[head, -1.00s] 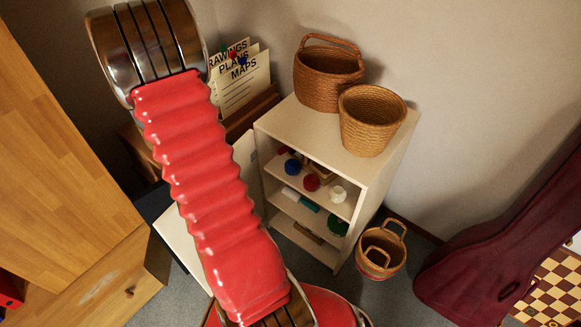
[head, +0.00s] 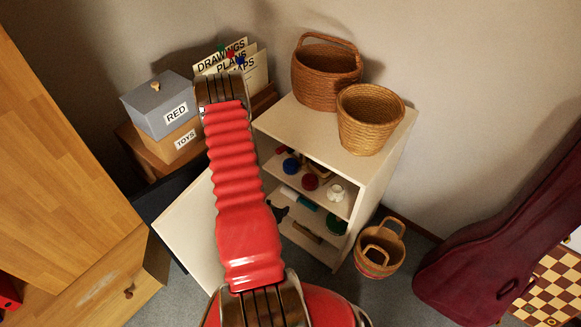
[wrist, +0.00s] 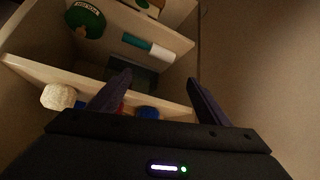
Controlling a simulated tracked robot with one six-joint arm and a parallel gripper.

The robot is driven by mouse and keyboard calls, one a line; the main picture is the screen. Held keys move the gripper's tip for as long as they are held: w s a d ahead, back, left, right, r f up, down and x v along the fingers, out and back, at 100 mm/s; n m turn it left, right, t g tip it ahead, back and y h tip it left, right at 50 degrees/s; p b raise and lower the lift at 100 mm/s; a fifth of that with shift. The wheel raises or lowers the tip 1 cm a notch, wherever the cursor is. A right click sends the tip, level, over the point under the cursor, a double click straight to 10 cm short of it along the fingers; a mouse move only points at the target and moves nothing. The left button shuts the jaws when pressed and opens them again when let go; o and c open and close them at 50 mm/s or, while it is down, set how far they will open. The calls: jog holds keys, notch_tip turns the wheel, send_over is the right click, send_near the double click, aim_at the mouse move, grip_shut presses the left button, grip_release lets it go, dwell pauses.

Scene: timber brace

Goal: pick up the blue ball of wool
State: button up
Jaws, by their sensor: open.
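The blue ball of wool (head: 291,166) sits on the upper shelf of the open white cabinet, left of a red ball (head: 310,182) and a white ball (head: 336,193). In the wrist view, the blue ball (wrist: 148,113) shows low between my fingers, partly hidden by my gripper's body. My gripper (wrist: 158,77) is open, with nothing held between its fingertips. In the head view, a dark part of my gripper (head: 278,210) shows at the left of the cabinet opening, mostly behind my arm.
The cabinet (head: 375,185) has its door (head: 185,235) open to the left. A lower shelf holds a teal-and-white cylinder (wrist: 148,46) and a green round thing (wrist: 85,20). Two baskets (head: 328,75) (head: 370,118) stand on top. Another basket (head: 380,248) is on the floor.

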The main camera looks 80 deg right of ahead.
aim_at(288, 169)
jog(key=d+r+h, duration=0.5)
jog(key=d+r, duration=0.1)
jog(key=r, duration=0.2)
jog(key=shift+s+d+r+m, duration=0.2)
jog(key=shift+s+d+m, duration=0.05)
jog(key=shift+d+m, duration=0.05)
jog(key=shift+d, duration=0.1)
jog(key=x, duration=0.8)
jog(key=shift+s+d+f, duration=0.15)
jog(key=shift+s+d, duration=0.05)
jog(key=shift+g, duration=0.3)
jog(key=x, duration=0.5)
jog(key=shift+s+d, duration=0.1)
jog(key=shift+f, duration=0.2)
jog(key=shift+c, duration=0.4)
